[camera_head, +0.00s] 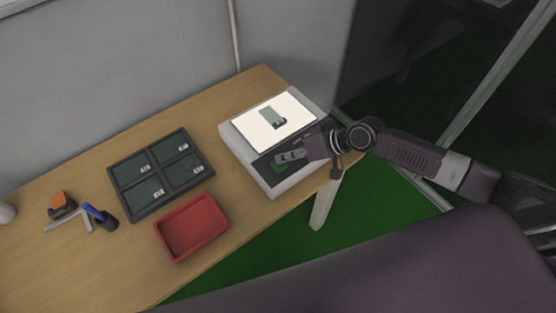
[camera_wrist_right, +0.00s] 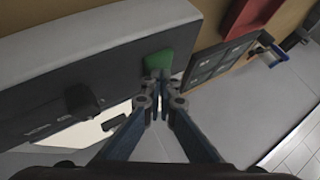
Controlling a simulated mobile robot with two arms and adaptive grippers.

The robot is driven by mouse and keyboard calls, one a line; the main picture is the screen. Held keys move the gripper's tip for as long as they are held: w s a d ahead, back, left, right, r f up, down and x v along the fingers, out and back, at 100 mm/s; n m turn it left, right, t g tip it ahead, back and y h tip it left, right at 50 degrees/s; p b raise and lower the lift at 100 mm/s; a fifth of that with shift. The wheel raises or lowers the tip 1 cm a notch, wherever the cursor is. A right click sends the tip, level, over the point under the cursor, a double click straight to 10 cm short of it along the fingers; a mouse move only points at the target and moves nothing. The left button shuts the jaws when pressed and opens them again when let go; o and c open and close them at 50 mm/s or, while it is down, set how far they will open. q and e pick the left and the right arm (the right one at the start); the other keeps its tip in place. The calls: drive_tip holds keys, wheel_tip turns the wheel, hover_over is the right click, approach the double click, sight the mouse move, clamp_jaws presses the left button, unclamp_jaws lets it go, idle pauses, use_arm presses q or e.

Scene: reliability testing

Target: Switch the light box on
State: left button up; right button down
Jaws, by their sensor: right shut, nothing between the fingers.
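The light box (camera_head: 232,140) is a white case at the right end of the table, with a dark control panel on its front. Its top screen (camera_head: 255,125) is bright white. A green button sits on the control panel; it shows in the right wrist view (camera_wrist_right: 158,62). My right gripper (camera_head: 279,159) is shut and empty, its fingertips right at the green button. I cannot tell if they touch it. A black knob (camera_wrist_right: 82,98) is on the same panel, left of the fingers in the wrist view. My left gripper is not in view.
A small grey piece (camera_head: 271,117) lies on the screen. A grey wall runs behind the table.

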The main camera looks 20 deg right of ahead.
sight(285, 163)
drive_tip(key=shift+s+f, duration=0.3)
drive_tip(key=shift+f, duration=0.05)
drive_tip(key=r+p, duration=0.2)
drive_tip(key=r, duration=0.1)
drive_tip(key=r+p, duration=0.3)
drive_tip(key=shift+w+r+p, duration=0.2)
drive_tip(key=shift+r+p, duration=0.15)
